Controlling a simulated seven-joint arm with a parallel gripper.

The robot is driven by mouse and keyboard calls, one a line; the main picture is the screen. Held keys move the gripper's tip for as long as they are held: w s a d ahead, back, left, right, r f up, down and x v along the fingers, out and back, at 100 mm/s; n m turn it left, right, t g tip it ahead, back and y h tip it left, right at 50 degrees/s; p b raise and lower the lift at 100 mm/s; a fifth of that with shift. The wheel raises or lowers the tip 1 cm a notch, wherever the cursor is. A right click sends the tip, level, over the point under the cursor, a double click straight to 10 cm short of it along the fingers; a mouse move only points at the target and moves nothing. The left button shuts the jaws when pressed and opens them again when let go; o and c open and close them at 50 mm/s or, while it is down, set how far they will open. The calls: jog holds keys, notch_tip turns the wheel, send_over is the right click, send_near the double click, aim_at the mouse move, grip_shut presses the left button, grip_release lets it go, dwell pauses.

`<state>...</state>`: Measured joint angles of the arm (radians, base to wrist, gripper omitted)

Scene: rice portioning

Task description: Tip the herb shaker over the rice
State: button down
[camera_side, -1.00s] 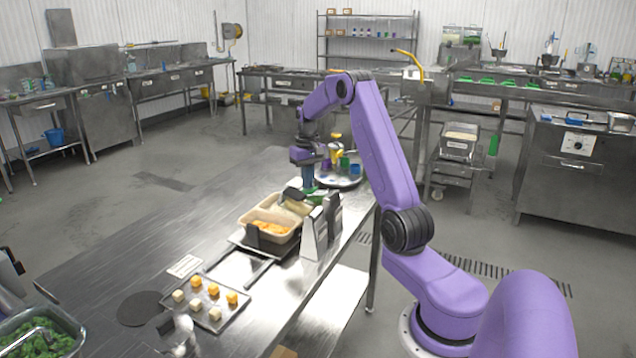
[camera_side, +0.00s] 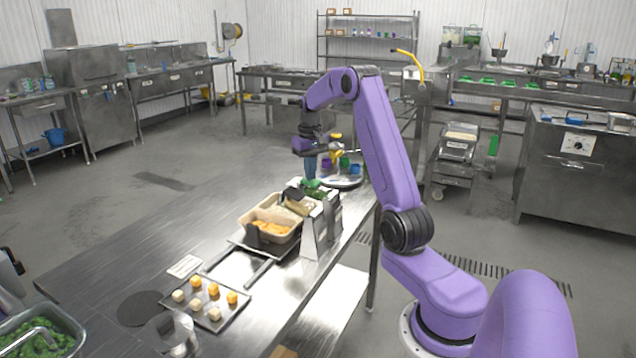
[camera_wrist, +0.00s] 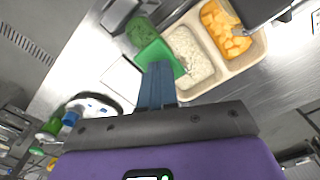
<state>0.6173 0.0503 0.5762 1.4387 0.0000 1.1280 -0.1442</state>
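The herb shaker (camera_wrist: 158,54) shows bright green at the tips of my blue fingers in the wrist view. A darker, speckled green round part (camera_wrist: 141,31) lies at its far end; I cannot tell whether this is its top or a separate thing. My gripper (camera_wrist: 158,80) appears shut on the shaker, its fingers close together. The white rice (camera_wrist: 194,58) fills one compartment of a beige tray (camera_wrist: 180,96), right beside the shaker in the wrist view. In the side view, my gripper (camera_side: 310,170) is above the tray's far end, with green just below the fingertips.
Orange cubes (camera_wrist: 222,32) fill the tray's other compartment. Grey metal stands (camera_side: 315,232) rise close to the tray's right side. A round tray with coloured containers (camera_side: 343,181) lies behind the gripper. A small tray of yellow and white cubes (camera_side: 232,313) lies nearer. The table's left side is mostly clear.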

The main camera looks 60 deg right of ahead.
jog(key=shift+s+r, duration=0.25)
jog(key=shift+r, duration=0.45)
jog(key=shift+s+r, duration=0.2)
jog(key=shift+r, duration=0.5)
jog(key=w+a+r+n, duration=0.15)
jog(key=a+n, duration=0.35)
jog(key=a, duration=1.3)
jog(key=s+a+n, duration=0.4)
jog(key=s+a, duration=0.1)
jog(key=a, duration=0.8)
jog(key=s+a+n, duration=0.5)
jog(key=s+a, duration=0.3)
jog(key=s, duration=0.4)
jog(key=s+a+f+n, duration=0.1)
jog(key=s+f+n, duration=0.2)
jog(key=s, duration=0.9)
jog(key=shift+s+n, duration=0.2)
jog(key=shift+n, duration=0.6)
